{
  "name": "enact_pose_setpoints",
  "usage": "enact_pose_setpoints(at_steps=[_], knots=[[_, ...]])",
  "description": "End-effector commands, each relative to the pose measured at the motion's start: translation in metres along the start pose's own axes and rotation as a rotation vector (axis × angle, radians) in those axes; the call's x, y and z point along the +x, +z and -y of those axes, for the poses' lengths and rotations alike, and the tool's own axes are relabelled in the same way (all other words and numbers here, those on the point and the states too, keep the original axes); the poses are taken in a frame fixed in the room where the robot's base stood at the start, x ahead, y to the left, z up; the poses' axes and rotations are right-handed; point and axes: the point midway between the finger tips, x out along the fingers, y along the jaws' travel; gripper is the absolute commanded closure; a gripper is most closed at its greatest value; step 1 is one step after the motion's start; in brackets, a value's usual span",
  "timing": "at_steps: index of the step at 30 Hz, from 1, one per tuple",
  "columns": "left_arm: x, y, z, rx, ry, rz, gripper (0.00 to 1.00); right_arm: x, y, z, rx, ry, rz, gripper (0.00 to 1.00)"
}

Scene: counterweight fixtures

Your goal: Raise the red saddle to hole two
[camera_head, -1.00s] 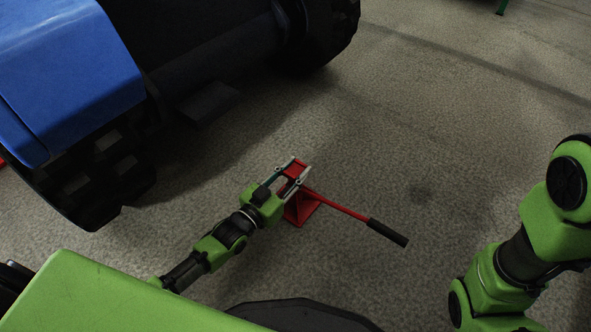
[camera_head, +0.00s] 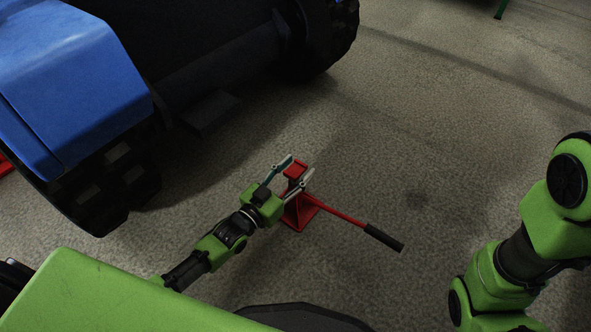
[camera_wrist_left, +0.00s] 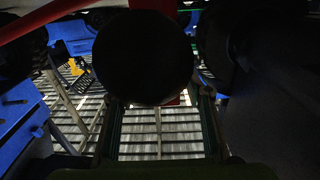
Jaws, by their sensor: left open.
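A red stand (camera_head: 298,212) with a wide foot rises from the floor, with the small red saddle (camera_head: 296,168) at its top. A red bar with a black grip (camera_head: 383,237) reaches from it to the lower right. My left gripper (camera_head: 296,170) is open, one finger on each side of the saddle and upper post. I cannot tell whether a finger touches them. The holes and any pin are too small to make out. In the left wrist view a large dark round shape (camera_wrist_left: 150,55) hides most of the middle. My right gripper is out of view.
My right arm is at the right edge. The concrete floor (camera_head: 430,130) right of and behind the stand is clear.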

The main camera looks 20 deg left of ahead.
Motion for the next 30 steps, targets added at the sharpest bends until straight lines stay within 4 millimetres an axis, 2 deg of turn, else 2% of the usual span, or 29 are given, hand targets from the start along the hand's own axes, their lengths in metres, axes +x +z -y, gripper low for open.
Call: enact_pose_setpoints(at_steps=[4,7,15,21,25,30], knots=[[-0.005,0.001,0.0,-0.001,0.0,0.002,0.54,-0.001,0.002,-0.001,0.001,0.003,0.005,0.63],[-0.017,0.002,0.0,0.0,-0.001,0.004,0.54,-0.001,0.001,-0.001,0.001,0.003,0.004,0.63],[-0.075,0.002,0.0,0.0,0.0,0.005,0.54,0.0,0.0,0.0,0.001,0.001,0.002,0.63],[-0.107,0.001,0.0,0.0,0.0,0.002,0.54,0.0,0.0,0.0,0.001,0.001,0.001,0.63],[-0.117,0.0,0.0,0.0,0.0,0.0,0.54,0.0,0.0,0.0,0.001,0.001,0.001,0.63],[-0.121,0.0,0.0,0.0,0.0,-0.001,0.54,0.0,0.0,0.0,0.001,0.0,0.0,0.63]])
